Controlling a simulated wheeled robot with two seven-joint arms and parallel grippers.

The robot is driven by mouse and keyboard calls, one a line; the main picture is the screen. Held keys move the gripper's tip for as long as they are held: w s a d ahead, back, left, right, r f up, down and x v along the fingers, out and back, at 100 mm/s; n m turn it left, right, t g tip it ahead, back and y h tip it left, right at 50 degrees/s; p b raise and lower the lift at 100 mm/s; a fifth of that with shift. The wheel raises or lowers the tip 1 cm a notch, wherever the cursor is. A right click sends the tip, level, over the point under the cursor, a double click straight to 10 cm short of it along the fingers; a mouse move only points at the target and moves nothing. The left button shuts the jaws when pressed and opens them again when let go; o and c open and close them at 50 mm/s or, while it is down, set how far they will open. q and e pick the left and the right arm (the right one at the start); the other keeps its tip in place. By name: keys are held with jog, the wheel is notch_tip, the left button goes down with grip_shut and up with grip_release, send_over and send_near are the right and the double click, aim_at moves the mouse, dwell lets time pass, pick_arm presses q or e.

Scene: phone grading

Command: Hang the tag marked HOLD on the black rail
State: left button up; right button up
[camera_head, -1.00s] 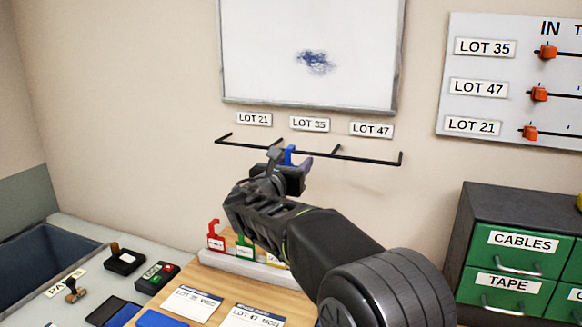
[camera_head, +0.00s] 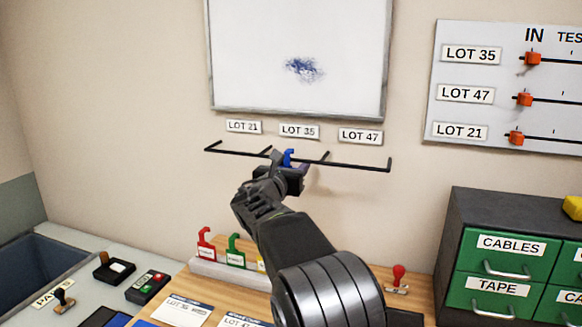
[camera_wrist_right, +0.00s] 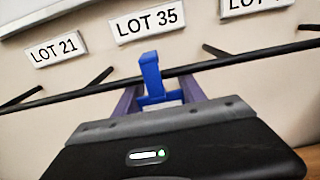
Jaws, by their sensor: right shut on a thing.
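A blue tag (camera_head: 288,157) is between the fingers of my right gripper (camera_head: 293,165), which is shut on it. Its hook-shaped top (camera_wrist_right: 151,72) shows in the right wrist view, overlapping the black rail (camera_wrist_right: 95,90) below the LOT 35 label. I cannot tell whether the hook is over the rail or just in front of it. The tag's face and any wording are hidden by the gripper (camera_wrist_right: 160,92). In the head view the black rail (camera_head: 350,165) runs along the wall with short prongs dividing it. My left gripper is not in view.
Labels LOT 21 (camera_head: 244,127), LOT 35 (camera_head: 299,131) and LOT 47 (camera_head: 360,136) are above the rail, under a whiteboard (camera_head: 215,60). A stand (camera_head: 215,272) below holds red (camera_head: 206,243) and green (camera_head: 235,250) tags. A green-drawer cabinet (camera_head: 505,250) is at right.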

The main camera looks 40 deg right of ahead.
jog(key=shift+f, duration=0.45)
jog(key=o, duration=1.4)
jog(key=shift+a, duration=0.1)
jog(key=b+v, duration=0.1)
jog(key=v, duration=0.6)
jog(key=shift+s+a+b, duration=0.25)
jog(key=shift+a+b, duration=0.1)
jog(key=shift+b, duration=0.05)
